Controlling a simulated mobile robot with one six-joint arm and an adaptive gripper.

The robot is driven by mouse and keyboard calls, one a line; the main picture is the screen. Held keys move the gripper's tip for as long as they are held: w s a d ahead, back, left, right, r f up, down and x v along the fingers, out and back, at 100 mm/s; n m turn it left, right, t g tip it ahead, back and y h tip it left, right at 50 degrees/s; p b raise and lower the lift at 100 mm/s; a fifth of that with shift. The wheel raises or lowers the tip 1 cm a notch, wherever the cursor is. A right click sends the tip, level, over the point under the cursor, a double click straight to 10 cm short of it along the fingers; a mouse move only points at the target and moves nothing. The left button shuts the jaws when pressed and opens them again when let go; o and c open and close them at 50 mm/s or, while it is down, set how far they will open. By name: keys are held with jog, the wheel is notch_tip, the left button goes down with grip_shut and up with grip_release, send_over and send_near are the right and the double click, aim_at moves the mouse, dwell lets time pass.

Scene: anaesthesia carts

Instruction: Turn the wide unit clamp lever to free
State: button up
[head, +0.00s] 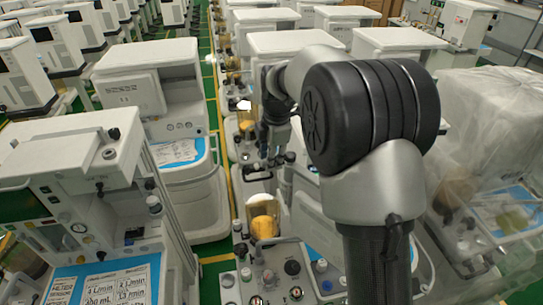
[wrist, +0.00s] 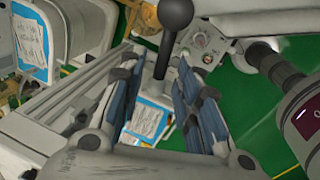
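My gripper (head: 270,156) points down over the carts in the head view. In the wrist view my gripper (wrist: 155,78) is open, with a blue-padded finger on each side and a clear gap between them.
A grey cylinder (wrist: 302,118) with a dark red face is close on the right in the wrist view. A dial panel (wrist: 200,46) lies beyond the lever. A canister with yellow contents (head: 263,220) stands below my gripper. Carts crowd both sides; a green floor aisle (head: 212,75) runs left.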

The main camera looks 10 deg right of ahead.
grip_shut()
dwell(0.3)
